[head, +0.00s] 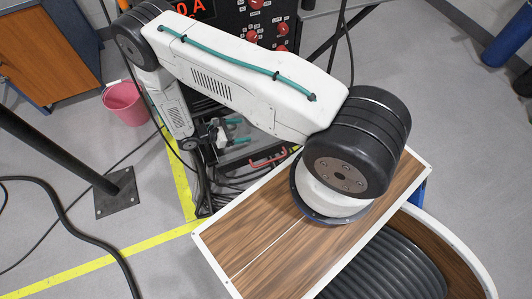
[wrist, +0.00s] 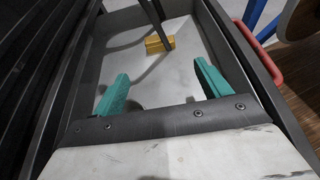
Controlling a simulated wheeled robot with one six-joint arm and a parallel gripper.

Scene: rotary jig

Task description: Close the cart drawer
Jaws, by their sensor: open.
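The cart drawer (wrist: 95,62) is pulled open; in the wrist view I look down into its grey, dark-walled tray. A yellow block (wrist: 160,43) lies on its floor. The drawer's red handle (wrist: 262,55) runs along the outside of the wall at right in the wrist view; it also shows in the head view (head: 268,160), toward the wooden top. My gripper (head: 238,130) has teal fingers, spread apart and empty. In the wrist view my gripper (wrist: 161,75) is over the drawer, apart from the handle. Much of the cart is hidden behind my arm.
The cart's front panel (head: 262,25) has red knobs and a lit display. My arm's base stands on a wood-topped unit (head: 270,235) close to the drawer. Black cables and a yellow line cross the floor. A pink bucket (head: 125,103) and a black post foot (head: 117,193) stand at left.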

